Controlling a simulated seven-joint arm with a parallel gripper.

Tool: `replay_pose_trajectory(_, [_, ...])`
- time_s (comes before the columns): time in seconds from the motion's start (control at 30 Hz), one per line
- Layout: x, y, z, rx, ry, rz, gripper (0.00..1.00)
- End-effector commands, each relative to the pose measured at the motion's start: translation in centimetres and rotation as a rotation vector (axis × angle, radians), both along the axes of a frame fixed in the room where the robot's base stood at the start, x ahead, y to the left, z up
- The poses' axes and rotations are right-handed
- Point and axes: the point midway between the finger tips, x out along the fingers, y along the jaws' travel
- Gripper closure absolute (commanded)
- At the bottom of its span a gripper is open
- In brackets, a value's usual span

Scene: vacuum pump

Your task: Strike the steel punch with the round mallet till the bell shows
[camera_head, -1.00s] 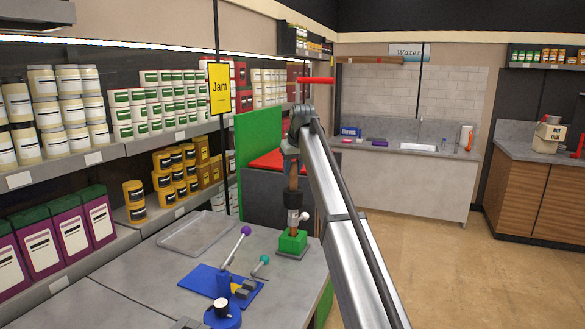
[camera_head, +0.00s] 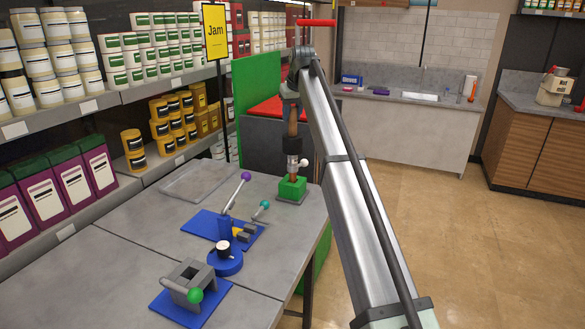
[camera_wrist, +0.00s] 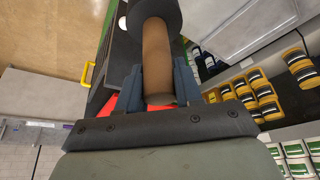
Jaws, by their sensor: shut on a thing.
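My gripper (camera_head: 292,98) points down, shut on the brown handle of the round mallet; in the wrist view its two fingers (camera_wrist: 158,90) clasp that handle (camera_wrist: 157,52). The mallet's dark round head (camera_head: 293,145) hangs below the handle, above a green block (camera_head: 292,188) at the table's far right corner. A small greyish upright piece (camera_head: 293,166), probably the steel punch, shows between head and block. I cannot tell whether the head touches it. A white ball (camera_head: 304,162) sits beside it. In the wrist view the mallet head (camera_wrist: 155,10) hides the punch. I cannot make out a bell.
A blue plate (camera_head: 200,224) with a purple-knobbed lever, a blue round base with a cup (camera_head: 225,262), and a grey fixture with a green ball (camera_head: 190,284) stand nearer on the table. A clear tray (camera_head: 198,180) lies at left. Stocked shelves line the left wall.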

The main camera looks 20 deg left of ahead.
Motion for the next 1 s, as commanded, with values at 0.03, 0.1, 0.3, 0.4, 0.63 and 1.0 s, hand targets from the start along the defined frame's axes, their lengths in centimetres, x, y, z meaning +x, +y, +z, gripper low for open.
replay_pose_trajectory(0.03, [-0.1,-0.1,-0.8,-0.003,0.004,0.0,1.0])
replay_pose_trajectory(0.1, [-0.1,0.0,-1.2,-0.004,0.005,0.0,1.0])
replay_pose_trajectory(0.3, [-0.1,0.0,-1.5,-0.007,0.01,0.001,1.0])
replay_pose_trajectory(0.4, [-0.1,-0.1,-1.4,-0.009,0.011,0.001,1.0])
replay_pose_trajectory(0.63, [-0.2,-0.1,0.2,-0.008,0.011,0.0,1.0])
replay_pose_trajectory(1.0, [-0.1,-0.1,1.9,-0.004,0.006,0.0,1.0])
